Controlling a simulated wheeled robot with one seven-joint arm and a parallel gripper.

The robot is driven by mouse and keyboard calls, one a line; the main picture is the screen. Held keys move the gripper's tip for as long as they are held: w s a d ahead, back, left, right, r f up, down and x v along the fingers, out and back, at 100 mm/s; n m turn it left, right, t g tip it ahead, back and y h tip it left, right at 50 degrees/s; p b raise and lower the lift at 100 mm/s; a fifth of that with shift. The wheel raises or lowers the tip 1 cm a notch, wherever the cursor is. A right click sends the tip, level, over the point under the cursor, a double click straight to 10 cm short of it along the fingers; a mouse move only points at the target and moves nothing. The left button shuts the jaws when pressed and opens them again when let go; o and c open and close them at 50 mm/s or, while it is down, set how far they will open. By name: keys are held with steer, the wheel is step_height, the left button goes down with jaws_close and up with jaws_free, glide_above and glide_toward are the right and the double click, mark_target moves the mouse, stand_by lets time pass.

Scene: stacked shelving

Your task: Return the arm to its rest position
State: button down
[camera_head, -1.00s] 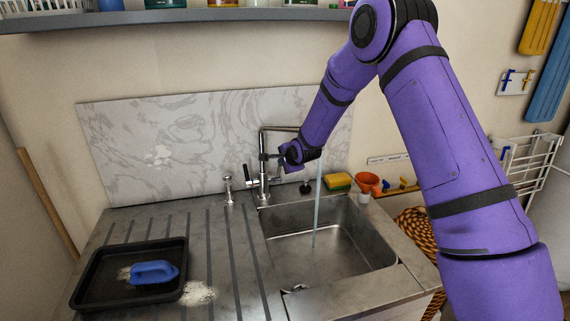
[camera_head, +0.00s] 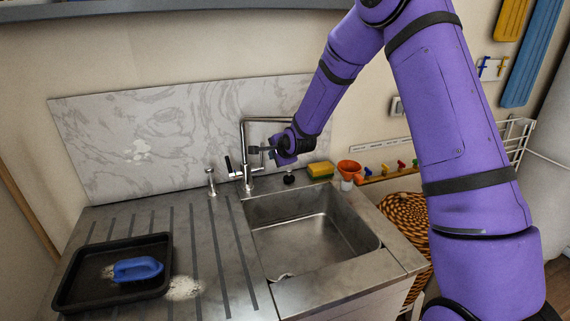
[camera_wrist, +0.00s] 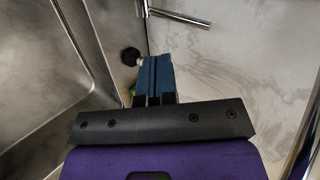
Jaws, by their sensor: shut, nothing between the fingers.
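My purple arm reaches from the right over the counter in the head view. My gripper (camera_head: 262,151) is beside the tap (camera_head: 246,160), just above the back edge of the sink (camera_head: 310,235). It is shut and empty, its fingers pressed together in the wrist view (camera_wrist: 155,77). No water stream shows from the tap. I cannot tell whether the gripper touches the tap. The tap spout partly passes behind the gripper and arm.
A black tray (camera_head: 75,292) with a blue-handled brush (camera_head: 138,269) lies on the drainboard at left. A sponge (camera_head: 320,170) and an orange funnel (camera_head: 350,168) stand behind the sink. A marble panel (camera_head: 150,140) backs the counter. A wicker basket (camera_head: 405,220) is at right.

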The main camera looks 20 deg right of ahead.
steer(key=s+d, duration=0.1)
steer(key=s, duration=0.6)
steer(key=s+d+r+n+g+h, duration=0.25)
steer(key=s+r+n, duration=0.55)
steer(key=s+r, duration=1)
steer(key=s+d+r+n+g, duration=0.1)
steer(key=s+r+n, duration=0.2)
steer(key=s, duration=0.8)
steer(key=s+d+r+n+g, duration=0.1)
steer(key=s+r+n, duration=0.3)
steer(key=s, duration=0.7)
steer(key=shift+s+d+n, duration=0.15)
steer(key=shift+d+n, duration=0.05)
steer(key=shift+n, duration=0.2)
steer(key=shift+g+y, duration=0.25)
